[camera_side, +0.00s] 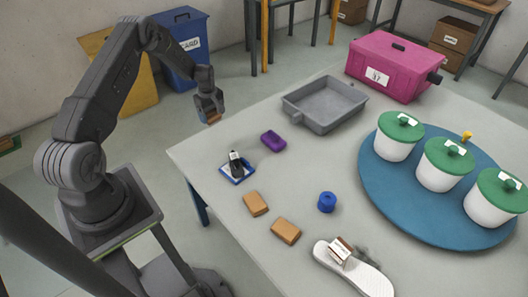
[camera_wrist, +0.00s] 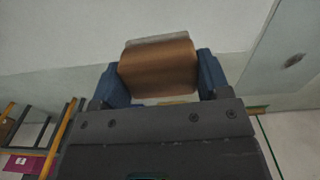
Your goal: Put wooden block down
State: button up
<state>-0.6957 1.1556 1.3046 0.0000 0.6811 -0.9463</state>
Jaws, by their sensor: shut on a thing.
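My gripper (camera_side: 210,116) is at the upper left in the side view, seemingly raised above the table's back left edge. It is shut on a brown wooden block (camera_side: 213,119), only partly visible there. In the wrist view the wooden block (camera_wrist: 158,66) sits between the two blue-grey fingers of my gripper (camera_wrist: 160,80). Two similar brown blocks lie flat on the grey table (camera_side: 205,165): one block (camera_side: 256,203) left of centre and another block (camera_side: 286,230) nearer the front. The height of the held block above the table is hard to tell.
A purple block (camera_side: 273,141), a small black item on a blue-white pad (camera_side: 237,177), a blue spool (camera_side: 327,202) and a white sole (camera_side: 365,275) lie around. A grey tray (camera_side: 325,119), pink case (camera_side: 385,72) and blue turntable (camera_side: 385,205) with lidded pots stand behind and right.

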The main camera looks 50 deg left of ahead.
jog(key=w+d, duration=0.2)
jog(key=d, duration=1)
jog(key=w+d, duration=0.2)
jog(key=d, duration=1)
jog(key=shift+m, duration=0.4)
jog(key=w+d+f, duration=0.1)
jog(key=d+f, duration=0.1)
jog(key=d, duration=0.1)
jog(key=w+d+f, duration=0.2)
jog(key=d, duration=0.1)
jog(key=w+d+f, duration=0.2)
jog(key=d, duration=0.1)
jog(key=shift+d+f, duration=0.15)
jog(key=shift+d, duration=0.1)
jog(key=shift+w+d+f, duration=0.2)
jog(key=shift+d+f, duration=0.1)
jog(key=shift+f, duration=1.85)
jog(key=shift+f, duration=0.15)
jog(key=o, duration=0.9)
jog(key=shift+o, duration=0.2)
